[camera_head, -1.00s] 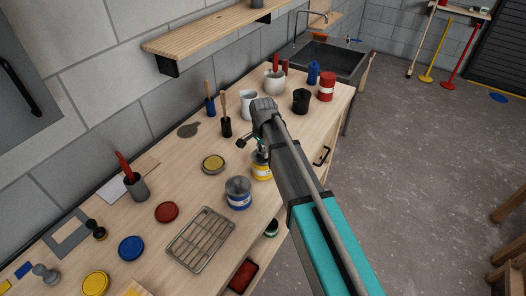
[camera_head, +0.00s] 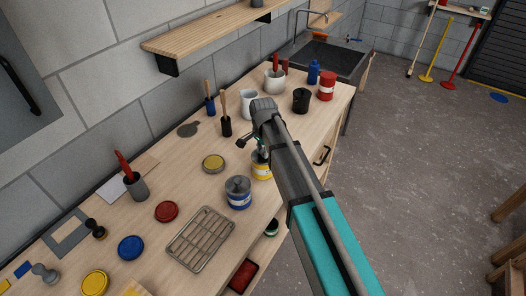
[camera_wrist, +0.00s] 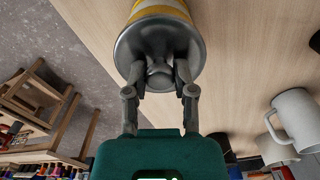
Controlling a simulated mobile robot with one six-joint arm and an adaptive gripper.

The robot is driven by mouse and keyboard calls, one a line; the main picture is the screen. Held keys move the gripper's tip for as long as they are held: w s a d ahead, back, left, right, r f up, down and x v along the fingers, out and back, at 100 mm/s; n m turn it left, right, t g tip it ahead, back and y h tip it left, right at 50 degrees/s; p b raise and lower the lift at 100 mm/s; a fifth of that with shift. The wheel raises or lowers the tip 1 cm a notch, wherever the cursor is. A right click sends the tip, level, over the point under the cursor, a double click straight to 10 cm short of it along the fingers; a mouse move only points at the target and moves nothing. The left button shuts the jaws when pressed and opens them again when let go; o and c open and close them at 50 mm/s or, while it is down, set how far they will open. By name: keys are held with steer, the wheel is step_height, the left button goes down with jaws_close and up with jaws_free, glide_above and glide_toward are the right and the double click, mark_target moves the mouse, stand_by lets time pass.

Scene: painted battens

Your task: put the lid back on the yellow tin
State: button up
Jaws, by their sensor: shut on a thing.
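The yellow tin (camera_head: 262,171) stands on the bench, a grey metal tin with a yellow and white band, partly hidden by my arm in the head view. In the wrist view its yellow band (camera_wrist: 160,8) shows beyond a round grey lid (camera_wrist: 135,45) that covers its top. My gripper (camera_wrist: 159,75) is shut on the small grey knob in the middle of the lid. I see no gap between lid and tin, but cannot tell whether the lid is fully seated. In the head view my arm mostly hides the lid and fingertips.
A tin with a blue band (camera_head: 239,195) stands close by, nearer the front. A black pot (camera_head: 301,101) and white mug (camera_wrist: 297,122) stand farther along.

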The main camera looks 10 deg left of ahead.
steer(key=o, duration=1)
steer(key=o, duration=0.4)
steer(key=shift+r, duration=0.15)
steer(key=shift+r+p, duration=3.35)
steer(key=shift+p, duration=0.15)
jaws_close()
